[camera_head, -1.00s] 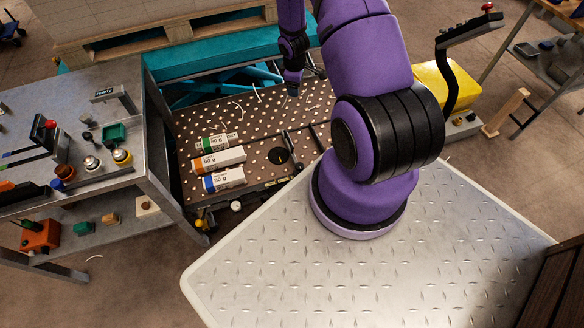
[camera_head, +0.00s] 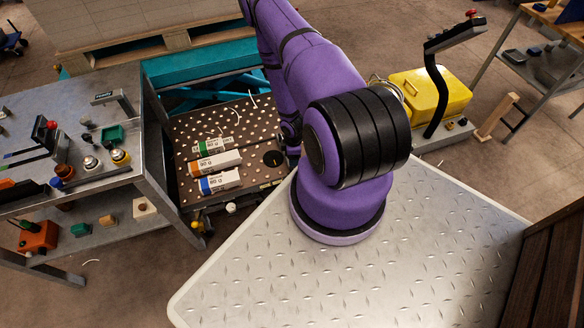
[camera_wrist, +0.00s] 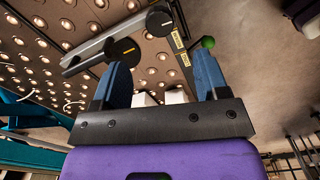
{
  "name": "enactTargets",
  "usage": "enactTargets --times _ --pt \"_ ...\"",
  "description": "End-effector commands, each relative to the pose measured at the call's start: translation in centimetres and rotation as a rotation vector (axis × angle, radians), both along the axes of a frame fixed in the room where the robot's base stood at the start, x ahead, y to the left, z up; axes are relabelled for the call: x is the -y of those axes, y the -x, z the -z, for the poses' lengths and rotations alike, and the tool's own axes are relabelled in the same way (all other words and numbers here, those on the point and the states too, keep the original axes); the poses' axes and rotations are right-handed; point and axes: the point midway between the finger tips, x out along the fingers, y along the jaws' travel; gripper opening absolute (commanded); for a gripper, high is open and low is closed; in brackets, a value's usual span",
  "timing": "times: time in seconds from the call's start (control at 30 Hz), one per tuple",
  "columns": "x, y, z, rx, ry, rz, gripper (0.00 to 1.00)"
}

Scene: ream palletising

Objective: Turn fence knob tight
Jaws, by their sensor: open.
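In the wrist view, a grey fence bar (camera_wrist: 98,47) crosses the perforated table (camera_wrist: 65,15). I cannot tell which is the fence knob. My gripper (camera_wrist: 162,62) has two blue fingers spread wide, with nothing visibly held between them. Whether a finger touches the lower knob is unclear.
Three labelled white packs, with green (camera_head: 211,146), orange (camera_head: 215,163) and blue (camera_head: 219,181) ends, lie on the perforated table. A grey workbench (camera_head: 100,105) with tools stands left. A yellow case (camera_head: 432,93) stands right. A green ball (camera_wrist: 208,42) is near the right finger.

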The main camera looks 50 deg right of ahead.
Motion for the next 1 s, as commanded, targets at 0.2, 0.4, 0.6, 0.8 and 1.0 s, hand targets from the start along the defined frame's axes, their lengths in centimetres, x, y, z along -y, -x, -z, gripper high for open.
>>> enactTargets --times 0.2,0.4,0.6,0.8,1.0 --pt "-0.1 0.1 3.8 -0.001 -0.001 0.000 0.68" --pt "0.0 0.0 6.7 -0.001 -0.001 0.001 0.68" --pt "0.0 0.0 8.4 -0.001 -0.001 0.000 0.68" --pt "0.0 0.0 8.7 -0.001 -0.001 0.000 0.68" --pt "0.0 0.0 8.7 -0.001 -0.001 0.001 0.58"
